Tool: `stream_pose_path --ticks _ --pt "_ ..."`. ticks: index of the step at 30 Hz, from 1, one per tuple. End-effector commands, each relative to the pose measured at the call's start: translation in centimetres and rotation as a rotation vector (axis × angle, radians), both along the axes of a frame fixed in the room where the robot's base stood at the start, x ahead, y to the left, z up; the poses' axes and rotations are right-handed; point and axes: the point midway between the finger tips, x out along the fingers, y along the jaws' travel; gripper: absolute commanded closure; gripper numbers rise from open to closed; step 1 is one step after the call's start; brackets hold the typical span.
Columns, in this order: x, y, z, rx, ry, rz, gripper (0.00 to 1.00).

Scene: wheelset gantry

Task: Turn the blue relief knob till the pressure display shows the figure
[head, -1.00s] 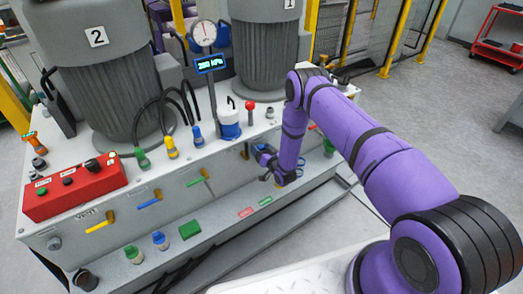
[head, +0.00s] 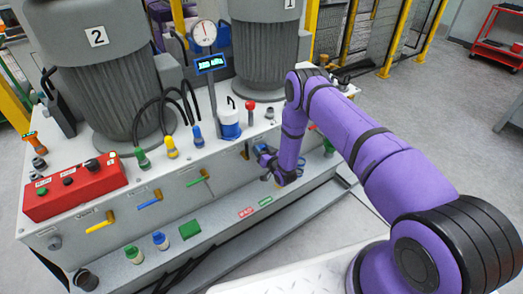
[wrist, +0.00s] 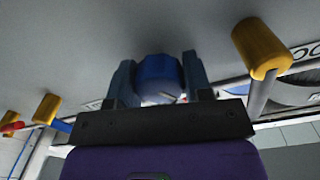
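The blue relief knob (wrist: 160,78) is between my gripper's two fingers in the wrist view, with a finger against each side and no clear gap. My gripper (wrist: 159,72) is shut on it. In the head view my gripper (head: 266,160) is at the front face of the grey tank, mostly hidden by my purple arm; the knob cannot be made out clearly there. The pressure display (head: 211,63) is a small lit panel on a post, under a round white gauge (head: 204,33). Its digits are blurred and I cannot read them surely.
A yellow-handled lever (wrist: 262,50) stands close to the right of my gripper in the wrist view. On the tank are a red control box (head: 75,188), a blue-and-white canister (head: 229,125) and a red-topped lever (head: 250,108). Large grey motors stand behind.

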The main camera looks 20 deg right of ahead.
Motion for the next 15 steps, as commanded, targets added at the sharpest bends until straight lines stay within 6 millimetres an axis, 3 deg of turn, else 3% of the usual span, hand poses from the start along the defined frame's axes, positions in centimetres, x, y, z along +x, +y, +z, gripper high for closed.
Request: stream_pose_path --ticks 1,3,15 --pt "-0.01 -0.01 -0.01 0.000 0.000 0.000 0.42" --pt "-0.02 -0.01 -0.01 0.000 0.000 0.000 0.30" --pt "-0.97 -0.31 -0.08 0.000 0.003 0.000 0.30"
